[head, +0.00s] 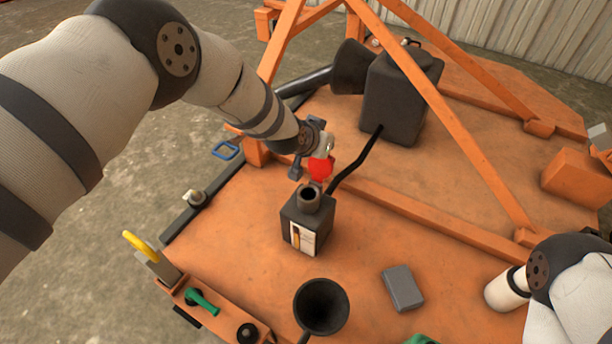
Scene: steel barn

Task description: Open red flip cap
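A small dark box-shaped container (306,228) stands upright on the orange deck, with a pale label on its front. Its round neck (309,198) points up and its dark mouth shows uncovered. The red flip cap (321,168) stands raised above and behind the neck; its hinge is too small to make out. My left gripper (307,168) is at the red cap, just above the neck. Its fingers are small and partly overlapped, so I cannot tell whether they grip or only touch the cap. My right arm shows at the lower right, but its gripper is not visible.
A large dark canister (399,97) stands behind, and a black hose (356,160) runs down towards the small container. Orange frame bars (440,110) cross the deck. A black funnel (321,306) and grey block (402,289) are in front. Deck is clear right of the container.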

